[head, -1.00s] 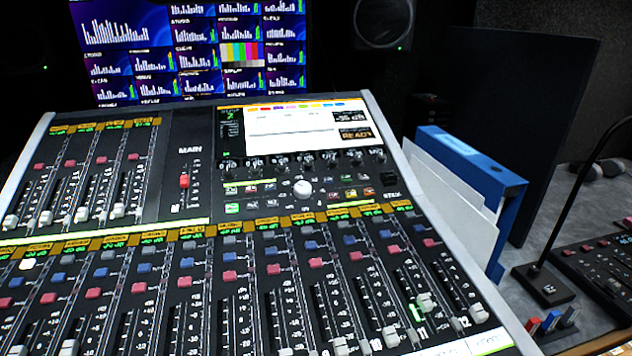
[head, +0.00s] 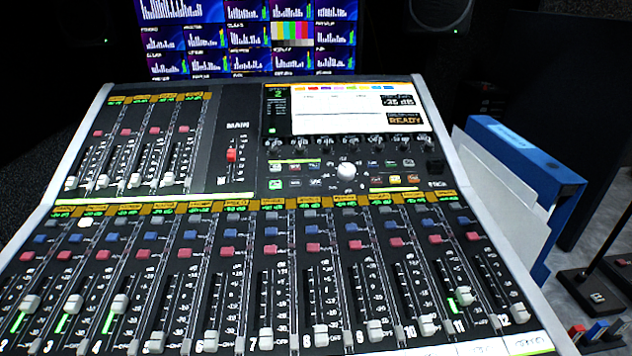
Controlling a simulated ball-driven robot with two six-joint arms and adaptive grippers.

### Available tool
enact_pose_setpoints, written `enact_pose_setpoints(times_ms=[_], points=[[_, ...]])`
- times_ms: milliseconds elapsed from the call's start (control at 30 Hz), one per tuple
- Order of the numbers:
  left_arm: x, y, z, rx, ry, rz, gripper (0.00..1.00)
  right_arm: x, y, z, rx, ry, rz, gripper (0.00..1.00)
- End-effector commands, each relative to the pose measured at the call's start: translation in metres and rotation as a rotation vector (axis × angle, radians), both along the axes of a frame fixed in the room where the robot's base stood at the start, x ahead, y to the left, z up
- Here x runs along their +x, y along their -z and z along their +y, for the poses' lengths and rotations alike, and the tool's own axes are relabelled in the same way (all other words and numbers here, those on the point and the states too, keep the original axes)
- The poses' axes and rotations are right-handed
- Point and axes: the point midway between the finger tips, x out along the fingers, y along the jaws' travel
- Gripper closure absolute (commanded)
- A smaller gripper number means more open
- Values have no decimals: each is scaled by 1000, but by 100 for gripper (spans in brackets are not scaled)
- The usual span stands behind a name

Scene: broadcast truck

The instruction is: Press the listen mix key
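The mixing console (head: 237,120) fills most of the head view, tilted slightly in the picture. The key labels are too small to read, so I cannot tell which one is the listen mix key. Neither of my grippers is in view.
White-capped faders (head: 320,335) run along the front. A red main fader (head: 231,155) stands left of the screen. Monitors (head: 245,35) rise behind.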

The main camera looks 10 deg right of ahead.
Motion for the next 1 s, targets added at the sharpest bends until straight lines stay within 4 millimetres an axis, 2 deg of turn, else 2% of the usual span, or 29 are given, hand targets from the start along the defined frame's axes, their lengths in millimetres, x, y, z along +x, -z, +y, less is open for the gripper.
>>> enact_pose_setpoints(times_ms=[100, 400, 1000], points=[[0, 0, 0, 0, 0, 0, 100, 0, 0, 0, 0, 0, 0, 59], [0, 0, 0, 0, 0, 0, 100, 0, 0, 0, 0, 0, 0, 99], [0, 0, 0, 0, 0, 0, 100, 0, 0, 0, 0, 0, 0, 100]])
